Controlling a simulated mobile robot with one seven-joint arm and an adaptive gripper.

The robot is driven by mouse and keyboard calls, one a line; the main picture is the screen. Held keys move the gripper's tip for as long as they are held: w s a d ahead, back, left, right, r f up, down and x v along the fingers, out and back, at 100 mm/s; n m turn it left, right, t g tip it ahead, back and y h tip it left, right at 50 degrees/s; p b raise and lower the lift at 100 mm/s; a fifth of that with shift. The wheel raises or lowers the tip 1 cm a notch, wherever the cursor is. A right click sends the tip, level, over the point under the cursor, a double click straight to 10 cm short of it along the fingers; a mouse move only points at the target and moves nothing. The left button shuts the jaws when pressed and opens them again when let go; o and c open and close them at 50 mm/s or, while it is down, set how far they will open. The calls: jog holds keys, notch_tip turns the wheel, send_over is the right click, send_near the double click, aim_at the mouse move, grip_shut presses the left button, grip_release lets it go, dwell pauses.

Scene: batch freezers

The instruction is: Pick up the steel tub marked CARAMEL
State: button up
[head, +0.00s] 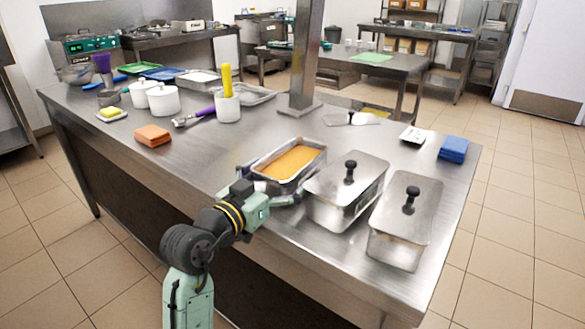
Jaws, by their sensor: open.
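An open steel tub (314,166) with a smooth orange-tan filling stands near the front edge of the steel worktable. Two steel tubs with lids and black knobs stand to its right: one close beside it (335,205) and one farther right (397,243). I can read no CARAMEL marking on any of them. My gripper (275,182) is open at the near side of the open tub, with its fingers spread along that side. My wrist partly covers the gripper, and I cannot tell whether the fingers touch the tub.
The worktable (235,150) bears an orange sponge (152,135), white lidded pots (163,99), a white holder (228,106) with a yellow-handled tool, a spatula (352,119) and blue cloths (453,149). A steel post (302,60) rises behind the tubs. Bare steel lies left of the open tub.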

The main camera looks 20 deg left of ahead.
jog(key=c, duration=1.7)
jog(key=shift+c, duration=0.8)
jog(key=shift+r, duration=0.1)
